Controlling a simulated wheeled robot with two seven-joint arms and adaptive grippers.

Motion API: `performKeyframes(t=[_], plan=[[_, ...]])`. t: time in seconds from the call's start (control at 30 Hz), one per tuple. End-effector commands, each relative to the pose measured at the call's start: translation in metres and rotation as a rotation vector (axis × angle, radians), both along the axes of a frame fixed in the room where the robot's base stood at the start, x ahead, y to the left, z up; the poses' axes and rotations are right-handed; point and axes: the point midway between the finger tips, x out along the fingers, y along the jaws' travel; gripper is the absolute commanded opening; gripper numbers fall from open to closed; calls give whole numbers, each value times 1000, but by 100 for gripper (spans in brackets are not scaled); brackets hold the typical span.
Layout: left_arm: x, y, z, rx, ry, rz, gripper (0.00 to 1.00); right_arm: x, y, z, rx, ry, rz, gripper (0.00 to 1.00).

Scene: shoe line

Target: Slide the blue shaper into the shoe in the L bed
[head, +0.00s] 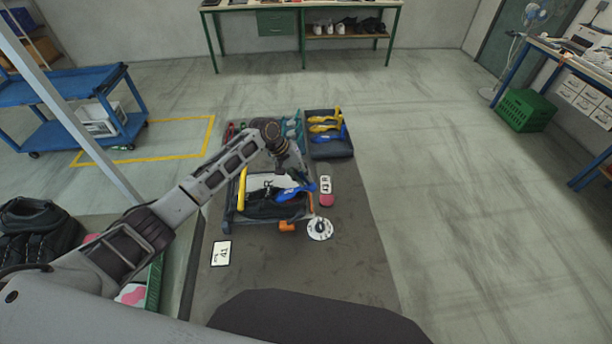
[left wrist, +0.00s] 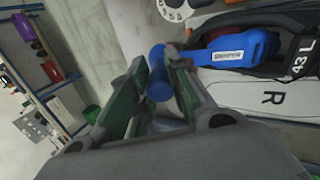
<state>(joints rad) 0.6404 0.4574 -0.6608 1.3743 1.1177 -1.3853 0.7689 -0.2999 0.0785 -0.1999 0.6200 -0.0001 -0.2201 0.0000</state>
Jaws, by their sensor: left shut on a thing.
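The blue shaper (head: 292,192) lies along the black shoe (head: 268,211) in the near bed of the frame (head: 236,218) on the mat. My left gripper (head: 299,172) is over the right end of that bed. In the left wrist view the gripper (left wrist: 158,92) is shut on the blue knob of the shaper (left wrist: 238,48). The shaper's body reaches toward the dark shoe (left wrist: 288,32), beside a "43 L" mark. How deep its front sits in the shoe is hidden. My right gripper is not in view.
A dark tray (head: 331,154) holds yellow and blue shapers behind the frame. A white dial (head: 320,229), a white and pink device (head: 326,191) and a card (head: 221,253) lie nearby. The mat's right side is clear.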

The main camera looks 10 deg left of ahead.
Motion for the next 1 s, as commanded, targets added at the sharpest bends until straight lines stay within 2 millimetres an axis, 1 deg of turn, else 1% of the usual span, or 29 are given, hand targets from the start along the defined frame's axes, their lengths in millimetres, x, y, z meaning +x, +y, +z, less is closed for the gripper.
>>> performKeyframes(t=[0.4,1.0], plan=[[-3,16,-9,-11,-2,0,0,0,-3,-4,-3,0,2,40],[-6,40,-17,-13,-3,1,0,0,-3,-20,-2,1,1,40]])
